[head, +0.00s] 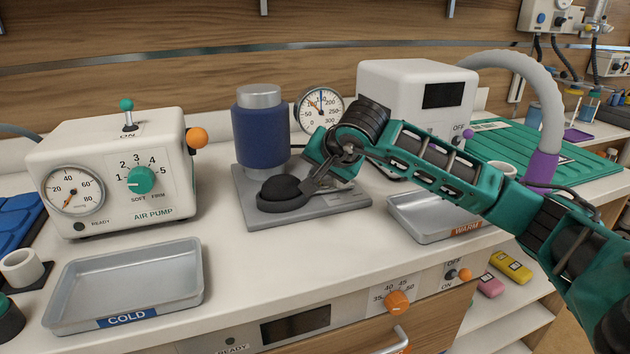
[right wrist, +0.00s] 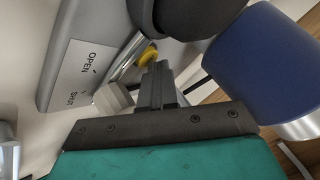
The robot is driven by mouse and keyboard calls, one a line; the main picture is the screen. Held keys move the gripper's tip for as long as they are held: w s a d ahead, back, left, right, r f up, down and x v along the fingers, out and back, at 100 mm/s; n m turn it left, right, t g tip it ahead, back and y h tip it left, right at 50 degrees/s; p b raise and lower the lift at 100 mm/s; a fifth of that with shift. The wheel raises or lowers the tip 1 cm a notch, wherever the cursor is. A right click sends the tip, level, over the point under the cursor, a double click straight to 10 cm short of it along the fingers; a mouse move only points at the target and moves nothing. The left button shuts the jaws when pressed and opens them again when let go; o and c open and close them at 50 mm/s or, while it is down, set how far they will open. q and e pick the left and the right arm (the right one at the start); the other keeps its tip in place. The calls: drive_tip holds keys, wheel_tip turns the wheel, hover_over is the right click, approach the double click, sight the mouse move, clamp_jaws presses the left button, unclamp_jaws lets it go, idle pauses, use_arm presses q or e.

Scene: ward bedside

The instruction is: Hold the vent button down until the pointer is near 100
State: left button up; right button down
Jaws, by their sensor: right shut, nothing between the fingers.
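The vent button (right wrist: 148,55) is a small yellow knob in the right wrist view, beside the black bulb; it is hidden in the head view. My right gripper (right wrist: 155,68) is shut and empty, its fingertips at or very close to the button; I cannot tell whether they press it. In the head view, my right gripper (head: 310,187) is beside the black bulb (head: 281,189) on the grey base (head: 330,203). The round gauge (head: 319,108) stands behind, with a blue line near the top of its dial; its exact reading is too small to tell. My left gripper is out of view.
A blue cylinder (head: 261,130) stands on the base close to my gripper. An OPEN/SHUT label (right wrist: 78,75) is near the button. The air pump (head: 115,170), cold tray (head: 128,285) and warm tray (head: 430,225) surround the base.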

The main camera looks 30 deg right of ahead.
drive_tip(key=shift+r+p, duration=0.45)
drive_tip(key=shift+r, duration=0.25)
drive_tip(key=shift+r, duration=0.15)
wheel_tip(320, 180, up, 5)
drive_tip(key=p, duration=0.3)
drive_tip(key=shift+p, duration=0.35)
